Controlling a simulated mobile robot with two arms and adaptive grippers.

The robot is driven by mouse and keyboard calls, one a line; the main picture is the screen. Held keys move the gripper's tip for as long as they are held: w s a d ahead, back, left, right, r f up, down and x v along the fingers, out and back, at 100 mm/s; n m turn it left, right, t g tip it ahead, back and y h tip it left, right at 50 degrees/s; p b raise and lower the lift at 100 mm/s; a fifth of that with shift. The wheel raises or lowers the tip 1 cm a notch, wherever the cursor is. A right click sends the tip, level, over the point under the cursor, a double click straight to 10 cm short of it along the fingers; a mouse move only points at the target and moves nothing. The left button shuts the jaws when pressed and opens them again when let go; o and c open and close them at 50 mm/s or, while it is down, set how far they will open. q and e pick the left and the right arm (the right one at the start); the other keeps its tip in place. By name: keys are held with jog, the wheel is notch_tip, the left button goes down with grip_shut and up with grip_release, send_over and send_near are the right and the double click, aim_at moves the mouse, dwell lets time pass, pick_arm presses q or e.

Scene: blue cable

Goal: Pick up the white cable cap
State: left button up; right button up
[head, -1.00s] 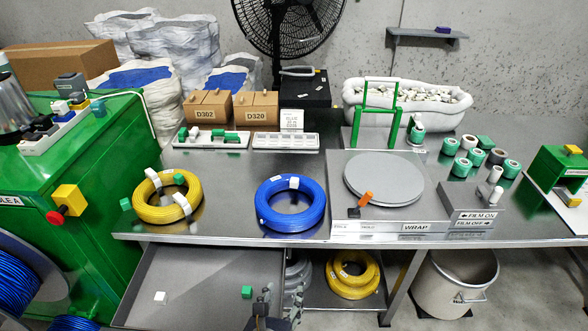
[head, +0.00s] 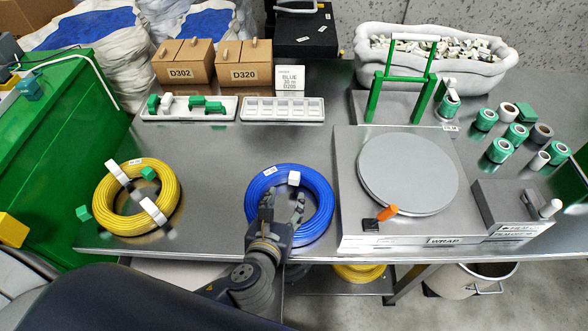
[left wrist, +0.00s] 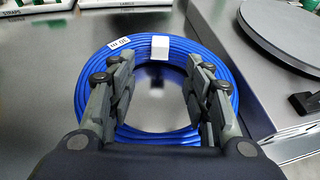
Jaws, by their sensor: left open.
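The white cable cap (head: 294,178) is a small white block on the far side of the blue cable coil (head: 322,226), which lies flat on the metal table. My left gripper (head: 282,198) is open and empty above the coil, nearer to me than the cap. In the left wrist view the cap (left wrist: 160,47) sits between and beyond the two open fingers (left wrist: 160,68), with the blue coil (left wrist: 178,48) around and under them. The fingers look apart from the cap. Part of the coil's near side is hidden by the gripper. My right gripper is not in view.
A yellow coil (head: 106,203) with white straps and green blocks lies left. A grey turntable (head: 408,173) on a raised wrap station stands right. A white sorting tray (head: 283,109) and boxes (head: 243,66) stand behind the coil. Bare table lies between the coils.

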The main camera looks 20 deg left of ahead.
aim_at(293, 182)
pick_arm(q)
jog(key=x, duration=0.8)
jog(key=shift+w, duration=0.35)
jog(key=shift+s, duration=0.1)
jog(key=c, duration=0.8)
